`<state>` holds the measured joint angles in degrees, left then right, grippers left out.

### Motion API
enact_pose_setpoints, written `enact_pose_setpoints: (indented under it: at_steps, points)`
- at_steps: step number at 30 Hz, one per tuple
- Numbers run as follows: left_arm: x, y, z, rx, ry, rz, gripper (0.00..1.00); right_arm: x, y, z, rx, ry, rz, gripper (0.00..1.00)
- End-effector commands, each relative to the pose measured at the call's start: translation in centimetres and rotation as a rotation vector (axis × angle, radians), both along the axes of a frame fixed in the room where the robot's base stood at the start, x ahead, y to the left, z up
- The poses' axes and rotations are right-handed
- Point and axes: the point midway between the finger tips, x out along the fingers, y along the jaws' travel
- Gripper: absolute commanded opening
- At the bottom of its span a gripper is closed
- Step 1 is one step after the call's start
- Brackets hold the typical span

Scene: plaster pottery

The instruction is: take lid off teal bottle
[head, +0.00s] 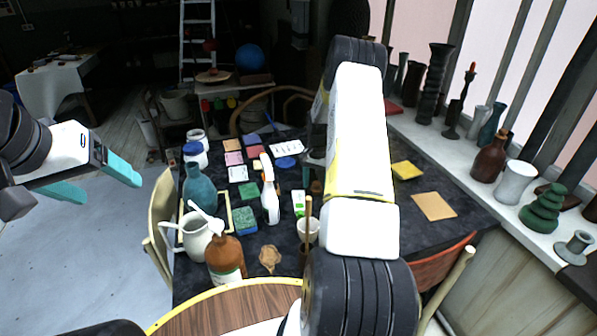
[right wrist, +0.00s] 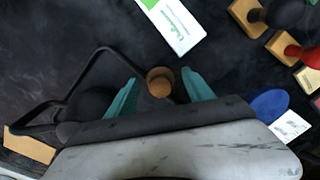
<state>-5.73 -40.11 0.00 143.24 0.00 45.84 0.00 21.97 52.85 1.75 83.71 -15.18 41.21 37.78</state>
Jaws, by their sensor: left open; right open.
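The teal bottle (head: 199,188) stands upright on the left side of the dark table in the head view, behind a cream jug. I cannot make out a separate lid on it. My left gripper (head: 110,188) is open and empty, left of the table and well apart from the bottle. My right gripper (right wrist: 160,76) is open in the right wrist view, its teal fingers on either side of a small round brown cork-like piece (right wrist: 160,83), with gaps between. What lies under that piece is hidden. In the head view my right arm covers most of this gripper.
A cream jug (head: 194,238), a brown bottle (head: 225,262) and a white spray bottle (head: 269,196) stand near the teal bottle. Papers and small pads lie on the table. Vases line the sill at right.

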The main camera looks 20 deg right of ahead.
Motion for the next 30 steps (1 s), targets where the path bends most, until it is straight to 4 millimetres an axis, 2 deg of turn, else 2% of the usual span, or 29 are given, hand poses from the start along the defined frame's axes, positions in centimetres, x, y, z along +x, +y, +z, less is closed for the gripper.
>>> enact_pose_setpoints:
  at_steps: [5,15,24,26,29,30]
  points:
    - [0.0,0.0,0.0,0.000,0.000,0.000,0.74,0.1,0.0,2.3,-0.002,-0.003,0.001,0.61]
    - [0.0,0.0,0.0,0.000,0.000,0.000,0.74,0.1,0.0,9.4,-0.001,-0.004,0.000,0.61]
    - [0.0,0.0,0.0,0.000,0.000,0.000,0.74,0.0,0.3,12.9,0.000,-0.009,0.010,0.61]
    - [0.0,0.0,0.0,0.000,0.000,0.000,0.74,-0.2,0.9,14.4,0.000,-0.023,0.029,0.61]
    - [0.0,0.0,0.0,0.000,0.000,0.000,0.74,-1.1,2.7,18.3,-0.002,-0.066,0.086,0.61]
    - [0.0,0.0,0.0,0.000,0.000,0.000,0.74,-1.7,3.7,20.1,-0.002,-0.086,0.117,0.61]
